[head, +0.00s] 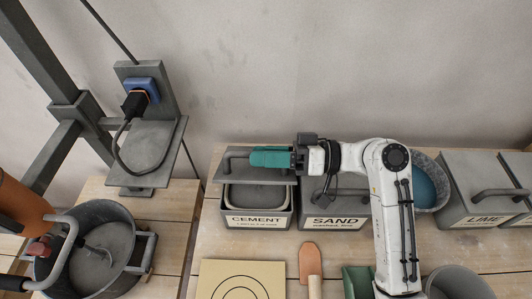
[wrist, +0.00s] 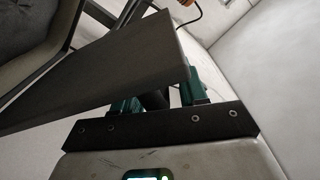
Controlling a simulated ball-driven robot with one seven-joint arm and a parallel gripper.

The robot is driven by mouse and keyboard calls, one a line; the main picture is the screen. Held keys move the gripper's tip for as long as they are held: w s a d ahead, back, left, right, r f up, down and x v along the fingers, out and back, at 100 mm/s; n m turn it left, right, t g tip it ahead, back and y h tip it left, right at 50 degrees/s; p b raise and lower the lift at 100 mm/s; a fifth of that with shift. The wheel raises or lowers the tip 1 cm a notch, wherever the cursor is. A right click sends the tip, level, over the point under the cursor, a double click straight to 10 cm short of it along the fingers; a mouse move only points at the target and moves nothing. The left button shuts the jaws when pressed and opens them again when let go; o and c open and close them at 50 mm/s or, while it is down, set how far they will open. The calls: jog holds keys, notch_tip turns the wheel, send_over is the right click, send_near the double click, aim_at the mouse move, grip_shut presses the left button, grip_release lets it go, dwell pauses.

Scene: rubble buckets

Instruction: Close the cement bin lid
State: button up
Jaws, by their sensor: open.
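The cement bin (head: 257,221) stands on the wooden table, labelled CEMENT. Its grey lid (head: 240,176) is raised at the back, and the opening in front shows grey cement (head: 258,197) inside. The lid has a bent grey handle (head: 233,159). My gripper (head: 265,157), with teal fingers, is at the raised lid beside the handle, coming from the right. Its jaws are open; whether they touch the lid or handle cannot be told. In the wrist view a large grey slab, apparently the lid (wrist: 105,80), crosses in front of the teal fingers (wrist: 160,92) and hides part of them.
The sand bin (head: 335,222) stands right of the cement bin, under my arm. The lime bin (head: 486,216) is at the far right, with a blue-filled bucket (head: 428,185) between. A trowel (head: 311,262) and a board (head: 240,280) lie in front. A metal bucket (head: 92,250) stands left.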

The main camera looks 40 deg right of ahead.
jog(key=p+v, duration=0.1)
jog(key=v, duration=0.9)
jog(key=shift+s+d+p, duration=0.25)
jog(key=shift+d+p, duration=0.05)
